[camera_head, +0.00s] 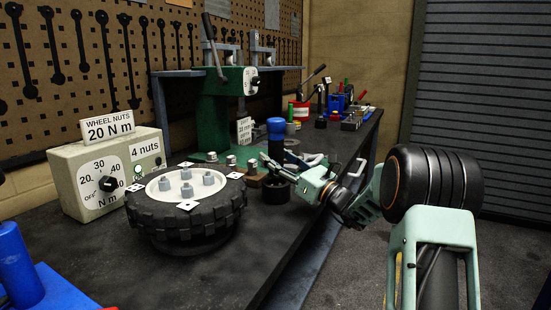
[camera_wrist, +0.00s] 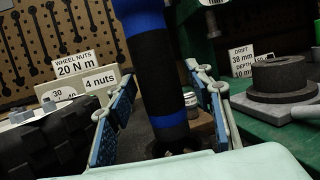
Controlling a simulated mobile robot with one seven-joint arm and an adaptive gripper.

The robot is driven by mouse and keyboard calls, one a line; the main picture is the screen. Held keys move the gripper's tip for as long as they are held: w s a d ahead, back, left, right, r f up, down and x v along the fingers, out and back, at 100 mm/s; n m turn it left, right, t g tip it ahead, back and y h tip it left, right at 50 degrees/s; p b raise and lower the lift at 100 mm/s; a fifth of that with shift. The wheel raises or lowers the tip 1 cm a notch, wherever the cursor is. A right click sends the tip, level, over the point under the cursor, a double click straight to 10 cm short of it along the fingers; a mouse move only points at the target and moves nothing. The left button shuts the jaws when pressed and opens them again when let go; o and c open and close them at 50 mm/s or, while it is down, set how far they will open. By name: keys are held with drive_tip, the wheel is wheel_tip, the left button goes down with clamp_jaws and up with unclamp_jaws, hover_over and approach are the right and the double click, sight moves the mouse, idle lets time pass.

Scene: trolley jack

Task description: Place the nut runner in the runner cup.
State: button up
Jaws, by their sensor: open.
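The nut runner (camera_head: 276,129), with a blue top and a black lower body, stands about upright in the head view. In the wrist view the nut runner (camera_wrist: 157,62) rises between my fingers and looks slightly tilted. A short, wide black cup (camera_head: 276,191), apparently the runner cup, is directly below it on the bench. In the wrist view gaps show between the runner and the blue-padded fingers of my gripper (camera_wrist: 164,88).
A tyred wheel (camera_head: 188,218) with several nuts sits at the left front of the bench, before a torque controller box (camera_head: 92,180). A green press (camera_head: 222,110) stands behind. Small parts and a red container (camera_head: 299,110) are farther back. Bare bench shows at the front.

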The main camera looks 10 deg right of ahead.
drive_tip(key=p+v, duration=0.1)
drive_tip(key=v, duration=1)
drive_tip(key=shift+s+d+f, duration=0.15)
drive_tip(key=shift+s+d, duration=0.1)
drive_tip(key=shift+s, duration=0.05)
